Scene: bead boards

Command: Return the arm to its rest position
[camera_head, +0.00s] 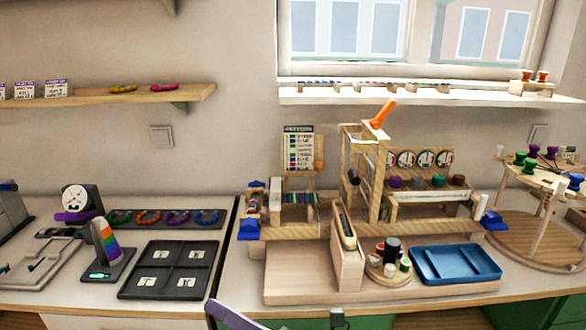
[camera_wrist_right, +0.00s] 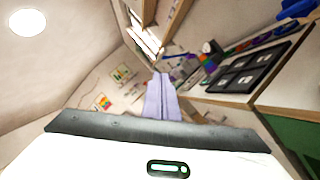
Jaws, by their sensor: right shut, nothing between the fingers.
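My right gripper (camera_head: 226,313) shows only in part at the bottom edge of the head view, its lavender fingers in front of the workbench. In the right wrist view its lavender fingers (camera_wrist_right: 160,97) are together, with nothing between them. It is apart from the things on the bench. My left gripper is not in view. The wooden bead stand (camera_head: 300,272) is on the bench behind, with a blue tray (camera_head: 455,264) on its right side. A black four-section board (camera_head: 170,270) lies left of it.
A round wooden spool stand (camera_head: 540,238) is at the right. A rainbow piece (camera_head: 107,245) on a dark base and a round dial (camera_head: 75,199) are at the left. A wall shelf (camera_head: 110,97) and a window shelf (camera_head: 420,97) are above. The air before the bench looks clear.

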